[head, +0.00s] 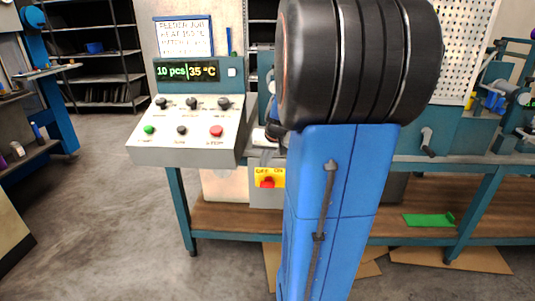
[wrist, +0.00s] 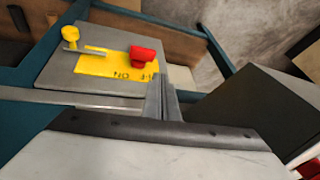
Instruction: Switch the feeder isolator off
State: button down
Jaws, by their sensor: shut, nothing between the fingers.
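The feeder isolator is a grey box with a yellow plate (head: 275,174) marked OFF at left and ON at right. It hangs below the bench's front edge. Its red knob (head: 267,182) shows in the head view, but which mark it points to is too small to tell. In the wrist view the red knob (wrist: 143,54) stands on the yellow plate (wrist: 95,66), whose lettering appears upside down. My gripper (wrist: 163,82) is shut and empty, its fingertips close beside the knob. I cannot tell whether they touch it. My arm hides part of the head view.
A sloped control console (head: 190,135) with knobs and buttons stands on the bench above the isolator. Its display (head: 187,71) reads 10 pcs and 35 °C. A yellow knob (wrist: 74,38) with a metal bar sits near the plate's corner. Open floor (head: 110,200) lies left of the bench.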

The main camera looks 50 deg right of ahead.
jog(key=shift+v, duration=2.55)
jog(key=s+a+n+y, duration=0.1)
jog(key=s+a+n, duration=0.25)
jog(key=a, duration=0.95)
jog(key=s+a+n, duration=0.2)
jog(key=s+a, duration=0.3)
jog(key=a, duration=0.7)
jog(key=s+a+f+n, duration=0.2)
jog(key=s+a, duration=0.4)
jog(key=s, duration=0.3)
jog(key=shift+f+y, duration=0.3)
jog(key=shift+n, duration=0.25)
